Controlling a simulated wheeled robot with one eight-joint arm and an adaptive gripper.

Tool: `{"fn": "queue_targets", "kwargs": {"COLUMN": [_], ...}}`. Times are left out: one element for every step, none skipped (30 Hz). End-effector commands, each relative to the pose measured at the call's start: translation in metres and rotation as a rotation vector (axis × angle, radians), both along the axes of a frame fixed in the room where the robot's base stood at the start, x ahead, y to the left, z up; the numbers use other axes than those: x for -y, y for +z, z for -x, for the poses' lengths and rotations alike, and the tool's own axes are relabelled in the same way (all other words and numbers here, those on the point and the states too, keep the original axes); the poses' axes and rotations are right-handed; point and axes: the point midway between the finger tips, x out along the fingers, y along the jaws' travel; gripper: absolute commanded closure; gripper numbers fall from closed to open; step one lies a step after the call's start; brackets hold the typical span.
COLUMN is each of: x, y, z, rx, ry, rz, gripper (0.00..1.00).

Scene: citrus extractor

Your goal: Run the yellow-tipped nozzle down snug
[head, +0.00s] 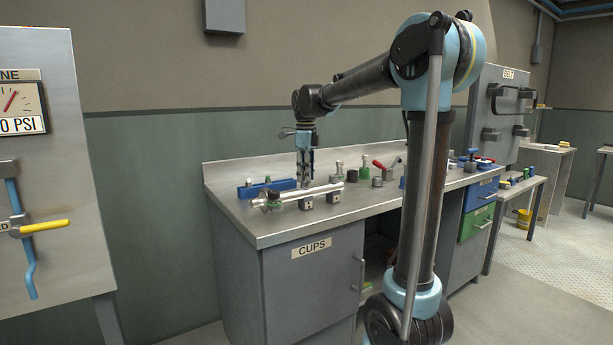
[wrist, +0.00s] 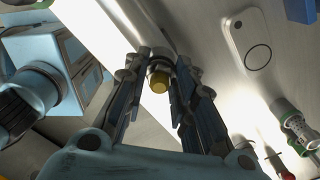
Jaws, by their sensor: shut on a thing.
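In the wrist view the yellow-tipped nozzle (wrist: 159,82) sits between the fingers of my gripper (wrist: 162,60), its yellow tip facing the camera. The gripper is shut on its body. The nozzle's far end and any gap at its seat are hidden, so I cannot tell how far down it sits. In the head view my gripper (head: 304,180) points down over the bench, at a silver pipe assembly (head: 300,195) held on small grey blocks. The nozzle cannot be made out in that view.
A blue rack (head: 262,188) lies behind the pipe on the steel bench (head: 240,215). Several fittings and a red-handled valve (head: 380,164) stand to the right.

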Motion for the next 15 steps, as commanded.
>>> {"fn": "queue_targets", "kwargs": {"x": [0.0005, 0.0005, 0.0005, 0.0005, 0.0005, 0.0006, 0.0006, 0.0006, 0.0006, 0.0006, 0.0006, 0.0006, 0.0007, 0.0007, 0.0007], "y": [0.0005, 0.0005, 0.0005, 0.0005, 0.0005, 0.0005, 0.0005, 0.0004, 0.0004, 0.0004, 0.0003, 0.0003, 0.0003, 0.0003, 0.0002], "z": [-0.0044, -0.0044, -0.0044, -0.0044, -0.0044, -0.0045, -0.0045, -0.0045, -0.0045, -0.0045, -0.0045, -0.0045, -0.0045, -0.0045, -0.0045], "rx": [0.009, 0.009, 0.009, 0.009, 0.009, 0.009, 0.009, 0.009, 0.009, 0.009, 0.009, 0.009, 0.009, 0.009, 0.009], "ry": [-0.004, -0.003, -0.003, -0.003, -0.003, -0.003, -0.007, -0.015, -0.036, -0.055, -0.077, -0.102, -0.118, -0.133, -0.144], "rz": [0.0, 0.0, 0.0, 0.0, 0.0, 0.0, 0.0, 0.0, 0.0, 0.0, 0.0, 0.0, 0.0, 0.0, 0.001], "gripper": [1.0, 1.0, 1.0, 1.0, 1.0, 1.0, 1.0, 1.0, 1.0, 0.99, 0.99, 0.99, 0.99, 0.99, 0.99]}}
